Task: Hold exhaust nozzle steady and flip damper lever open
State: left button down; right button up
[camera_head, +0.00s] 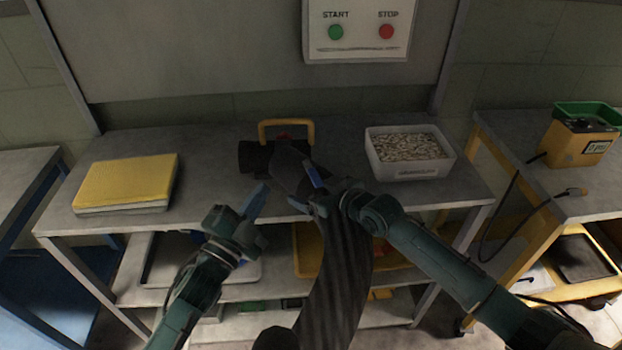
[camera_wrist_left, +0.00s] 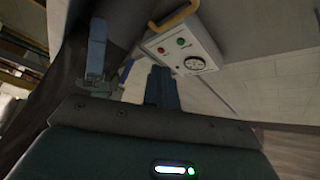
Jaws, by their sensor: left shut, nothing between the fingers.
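The exhaust nozzle (camera_head: 288,165) is a dark piece on the bench top at the upper end of a ribbed hose (camera_head: 342,280). I cannot make out which part is the damper lever. My right gripper (camera_head: 307,188) is at the nozzle's near end, with blue fingers against or beside it; its grip is not clear. My left gripper (camera_head: 256,203) is shut and empty, left of the nozzle near the bench's front edge. Its fingers also show in the left wrist view (camera_wrist_left: 160,86).
A white bin (camera_head: 409,152) of small pieces stands on the right. A START/STOP panel (camera_head: 358,45) hangs above. Shelves with trays are below. The bench is clear between binder and nozzle.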

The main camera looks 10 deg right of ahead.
aim_at(299, 189)
pick_arm(q)
jog(key=shift+w+d, duration=0.25)
jog(key=shift+d, duration=0.85)
jog(key=shift+w+d, duration=0.2)
jog(key=shift+d, duration=0.85)
jog(key=shift+w+d, duration=0.25)
jog(key=shift+d, duration=0.85)
jog(key=shift+w+d, duration=0.1)
jog(key=shift+d, duration=0.3)
jog(key=shift+d, duration=0.25)
